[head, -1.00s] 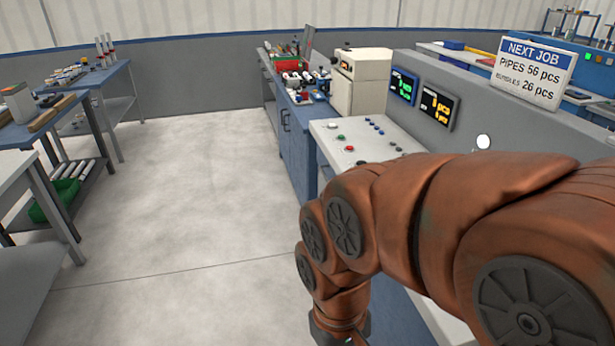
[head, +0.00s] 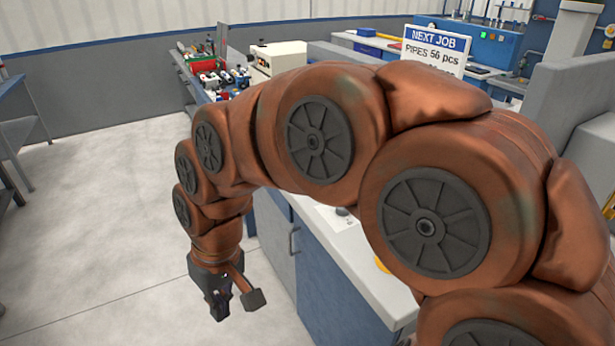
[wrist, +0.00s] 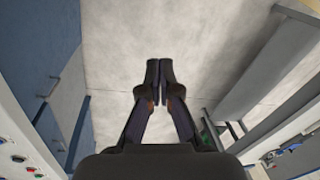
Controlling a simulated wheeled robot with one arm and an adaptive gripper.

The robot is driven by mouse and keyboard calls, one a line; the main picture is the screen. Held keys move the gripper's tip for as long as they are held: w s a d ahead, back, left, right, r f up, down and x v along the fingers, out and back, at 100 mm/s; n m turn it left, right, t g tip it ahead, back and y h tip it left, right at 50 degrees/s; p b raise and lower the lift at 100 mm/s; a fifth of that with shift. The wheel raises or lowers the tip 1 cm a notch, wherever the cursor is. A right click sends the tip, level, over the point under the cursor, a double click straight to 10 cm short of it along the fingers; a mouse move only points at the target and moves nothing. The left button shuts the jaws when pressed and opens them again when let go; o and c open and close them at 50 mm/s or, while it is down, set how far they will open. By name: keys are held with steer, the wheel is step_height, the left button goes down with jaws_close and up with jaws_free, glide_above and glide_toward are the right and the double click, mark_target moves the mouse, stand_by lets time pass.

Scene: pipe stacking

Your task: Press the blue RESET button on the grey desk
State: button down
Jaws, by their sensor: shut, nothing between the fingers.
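The grey desk (head: 345,250) runs behind my arm in the head view. My arm hides most of its top, and I cannot see the blue RESET button there. In the wrist view, a pale panel with several small coloured buttons (wrist: 16,158) shows at the lower left corner. They are too small to tell which one is RESET. My gripper (head: 220,308) hangs low in front of the desk, over the floor, apart from the desk. In the wrist view its fingers (wrist: 160,68) are together and empty, with bare floor beyond them.
Blue cabinets (head: 272,235) stand under the worktop beside my gripper. A cream machine (head: 277,60) and a red bin (head: 207,62) are farther back. A NEXT JOB sign (head: 437,48) stands behind my arm. The floor (head: 100,220) to the left is clear.

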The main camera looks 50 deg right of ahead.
steer(key=w+d+r+m+t+y+p, duration=0.1)
steer(key=w+d+r+t, duration=0.15)
steer(key=w, duration=0.55)
steer(key=w+d+r+m+t+y+p, duration=0.1)
steer(key=w+d+r, duration=0.15)
steer(key=w, duration=0.55)
steer(key=w+d+r+m+t, duration=0.1)
steer(key=w+d+m+t, duration=0.15)
steer(key=w+d, duration=0.75)
steer(key=d+f+m+t+h+p, duration=0.1)
steer(key=d+f+m+h, duration=0.1)
steer(key=d, duration=1.5)
steer(key=d+f+m+t+h+p, duration=0.1)
steer(key=d+m, duration=0.4)
steer(key=d, duration=1.2)
step_height(320, 180, down, 2)
steer(key=h+p, duration=0.1)
steer(key=h, duration=0.1)
steer(key=shift+s+d+f+t+h, duration=0.2)
steer(key=shift+d+t+h, duration=0.1)
steer(key=shift+t, duration=0.1)
step_height(320, 180, down, 8)
steer(key=shift+r+b, duration=0.1)
steer(key=shift+b, duration=1.1)
steer(key=shift+f+b, duration=0.3)
steer(key=shift+f, duration=0.1)
